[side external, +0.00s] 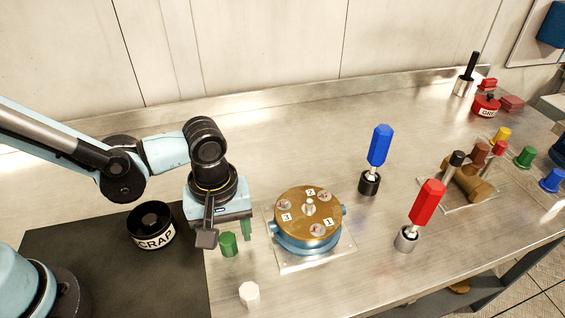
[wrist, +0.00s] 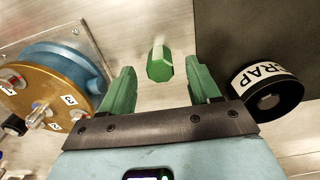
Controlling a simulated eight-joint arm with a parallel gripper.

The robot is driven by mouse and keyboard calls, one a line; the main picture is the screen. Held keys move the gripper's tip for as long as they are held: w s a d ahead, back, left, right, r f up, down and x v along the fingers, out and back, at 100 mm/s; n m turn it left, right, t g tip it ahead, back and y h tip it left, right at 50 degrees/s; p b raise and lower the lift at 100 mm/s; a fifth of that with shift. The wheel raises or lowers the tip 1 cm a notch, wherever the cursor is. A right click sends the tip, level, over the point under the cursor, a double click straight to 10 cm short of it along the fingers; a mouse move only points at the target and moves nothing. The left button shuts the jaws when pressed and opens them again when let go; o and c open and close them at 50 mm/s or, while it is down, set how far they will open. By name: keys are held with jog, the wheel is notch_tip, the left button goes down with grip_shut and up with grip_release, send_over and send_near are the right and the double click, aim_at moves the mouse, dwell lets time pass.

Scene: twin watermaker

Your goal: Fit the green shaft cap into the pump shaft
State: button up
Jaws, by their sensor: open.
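The green shaft cap (side external: 229,245) stands on the metal bench, just right of the black mat. In the wrist view the cap (wrist: 160,62) is ahead of and between my fingertips, with clear gaps on both sides. My gripper (wrist: 160,84) is open and empty, with green fingers pointing at the cap; in the side view my gripper (side external: 227,237) is beside and just above it. The pump (side external: 290,240) has a blue body and a brass top with tags 1, 2 and 3. Its bare shaft (side external: 310,206) rises from the middle and also shows in the wrist view (wrist: 40,114).
A black SCRAP bin (side external: 150,226) stands on the black mat (side external: 100,275) at left. A white cap (side external: 249,294) lies near the front. Blue (side external: 379,146) and red (side external: 427,203) handled tools stand upright right of the pump. A valve assembly (side external: 467,185) is farther right.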

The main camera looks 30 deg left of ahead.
jog(key=shift+f, duration=1.25)
jog(key=c, duration=1.1)
jog(key=shift+r, duration=0.1)
jog(key=shift+r, duration=0.4)
jog(key=r, duration=0.3)
jog(key=shift+s+d+r, duration=0.1)
jog(key=shift+s+r, duration=0.15)
jog(key=s+d+r, duration=0.1)
jog(key=s+r, duration=0.1)
jog(key=s, duration=0.1)
jog(key=s+d+r, duration=0.2)
jog(key=s, duration=0.1)
jog(key=s+d+r, duration=0.2)
jog(key=s, duration=0.2)
jog(key=shift+s+r, duration=0.1)
jog(key=shift+r, duration=0.2)
